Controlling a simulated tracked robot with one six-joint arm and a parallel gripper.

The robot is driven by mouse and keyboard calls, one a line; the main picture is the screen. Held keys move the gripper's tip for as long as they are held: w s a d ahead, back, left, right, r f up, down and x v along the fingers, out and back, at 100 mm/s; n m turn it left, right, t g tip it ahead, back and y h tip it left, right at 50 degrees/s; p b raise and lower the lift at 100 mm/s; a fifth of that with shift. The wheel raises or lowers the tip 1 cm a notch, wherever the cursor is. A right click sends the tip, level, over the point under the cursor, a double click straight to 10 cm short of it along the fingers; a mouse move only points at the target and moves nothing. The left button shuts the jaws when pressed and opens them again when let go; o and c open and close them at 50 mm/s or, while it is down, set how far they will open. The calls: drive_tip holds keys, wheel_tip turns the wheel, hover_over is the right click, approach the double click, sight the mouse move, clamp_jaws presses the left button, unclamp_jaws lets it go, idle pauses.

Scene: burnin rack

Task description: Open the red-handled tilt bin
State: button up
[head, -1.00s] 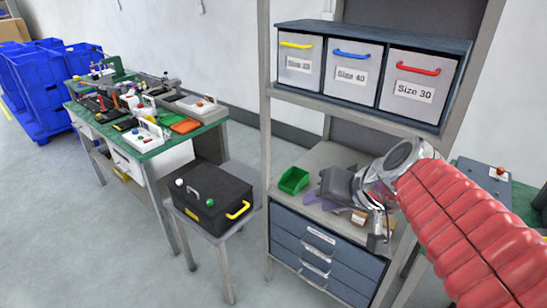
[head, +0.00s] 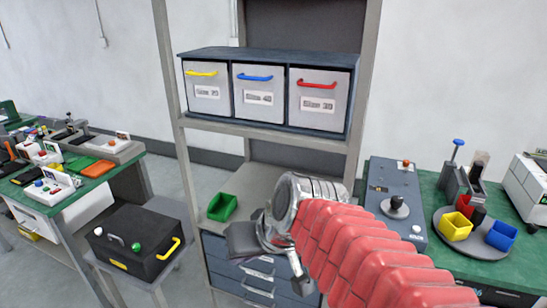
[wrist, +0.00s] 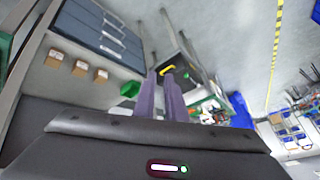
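The red-handled tilt bin (head: 320,111) is a grey-fronted bin labelled Size 30, on the right of a row of three in the head view. Its red handle (head: 317,84) runs across the top of its front. The front looks upright and flush with the row, so the bin is closed. My gripper (head: 242,240) is well below and left of this bin, in front of the rack's lower shelf, and touches no bin. In the wrist view my gripper (wrist: 161,75) shows two fingers close together with nothing seen between them; whether they are shut is unclear. The bin is outside the wrist view.
Yellow-handled (head: 206,95) and blue-handled (head: 257,98) bins stand left of it. A rack post (head: 365,90) rises close on the right. A green bin (head: 222,207) sits on the lower shelf above blue drawers. A black case (head: 136,240) stands left; a green bench (head: 427,190) stands right.

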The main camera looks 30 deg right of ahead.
drive_tip(key=shift+n+g+h, duration=0.4)
drive_tip(key=shift+n+h, duration=0.4)
drive_tip(key=s, duration=0.2)
drive_tip(key=s+f, duration=0.2)
drive_tip(key=s, duration=0.1)
drive_tip(key=shift+s+a+f, duration=0.15)
drive_tip(key=shift+s+a, duration=0.1)
drive_tip(key=shift+s, duration=0.05)
clamp_jaws()
drive_tip(key=shift+s+d+f, duration=0.2)
drive_tip(key=shift+s, duration=0.2)
